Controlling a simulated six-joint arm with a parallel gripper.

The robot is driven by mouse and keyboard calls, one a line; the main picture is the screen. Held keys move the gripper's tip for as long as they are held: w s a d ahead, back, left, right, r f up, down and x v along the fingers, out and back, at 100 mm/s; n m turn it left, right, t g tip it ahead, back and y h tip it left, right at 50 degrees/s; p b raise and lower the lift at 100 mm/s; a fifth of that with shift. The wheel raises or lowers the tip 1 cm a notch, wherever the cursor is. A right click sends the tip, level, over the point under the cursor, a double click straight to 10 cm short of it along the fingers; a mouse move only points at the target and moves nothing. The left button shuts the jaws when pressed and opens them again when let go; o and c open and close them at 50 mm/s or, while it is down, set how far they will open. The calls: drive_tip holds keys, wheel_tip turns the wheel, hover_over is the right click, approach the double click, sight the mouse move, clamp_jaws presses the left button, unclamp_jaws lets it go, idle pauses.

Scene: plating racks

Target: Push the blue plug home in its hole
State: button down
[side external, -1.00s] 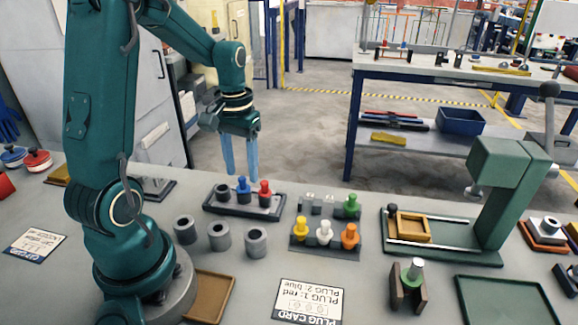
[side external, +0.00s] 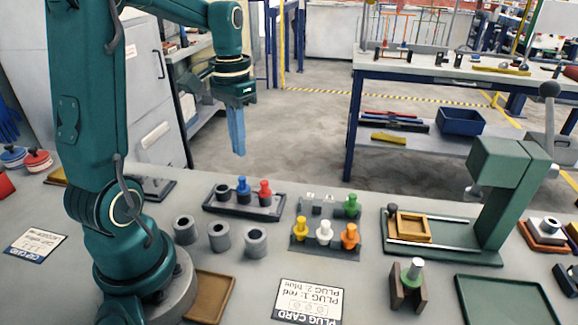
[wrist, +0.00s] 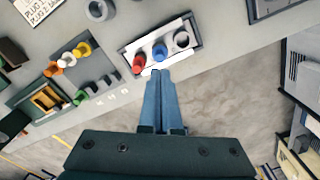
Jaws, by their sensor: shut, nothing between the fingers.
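The blue plug (side external: 242,187) stands upright in the middle place of a dark tray on the bench. It also shows in the wrist view (wrist: 159,52), just ahead of my fingertips in the picture. The tray (side external: 213,208) also holds a red plug (side external: 264,190) on one side and a dark, empty-looking ring (side external: 222,191) on the other. My gripper (side external: 239,153) is shut and empty, pointing down, above and behind the tray and apart from the plug. How deep the blue plug sits cannot be told.
A rack with yellow, white and orange plugs (side external: 324,234) stands right of the tray, with a green plug (side external: 352,203) behind. Several loose grey rings (side external: 219,236) stand in front. A green press (side external: 497,190) is at the right. A plug card (side external: 308,300) lies in front.

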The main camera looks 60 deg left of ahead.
sight(242, 178)
drive_tip(key=shift+r+m, duration=0.2)
drive_tip(key=shift+m, duration=0.2)
drive_tip(key=shift+f, duration=2.9)
drive_tip(key=shift+f, duration=0.3)
